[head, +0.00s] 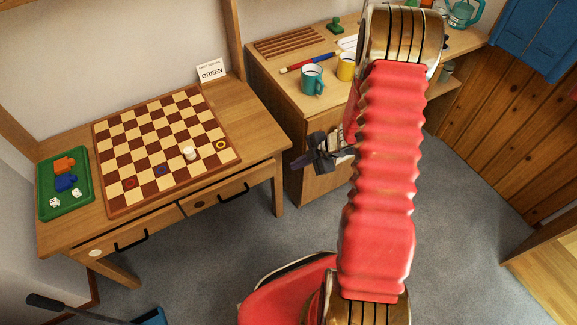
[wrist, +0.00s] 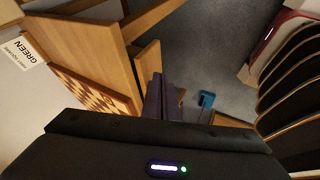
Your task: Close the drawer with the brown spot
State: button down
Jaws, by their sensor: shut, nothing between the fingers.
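The drawer with the brown spot (head: 199,204) is the right one of two under the front edge of the game table, with a black handle (head: 232,191). The left drawer has a cream spot (head: 95,253). I cannot tell how far either drawer stands out. My gripper (head: 308,160) is shut and empty, in the air to the right of the table, in front of the cabinet. Its dark fingers (wrist: 162,100) also show in the wrist view. A narrow wooden panel (wrist: 147,65) lies beside them there; I cannot tell which part it is.
A checkered board (head: 160,150) and a green tray (head: 64,185) lie on the table (head: 255,115). A wooden cabinet (head: 315,180) with mugs on top stands behind my gripper. Grey floor (head: 225,255) is clear in front of the drawers. A blue dustpan (head: 152,317) lies at the lower left.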

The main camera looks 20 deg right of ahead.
jog(key=v, duration=0.2)
jog(key=shift+s+d+r, duration=0.15)
jog(key=shift+r, duration=0.15)
jog(key=shift+f, duration=0.1)
dwell(0.3)
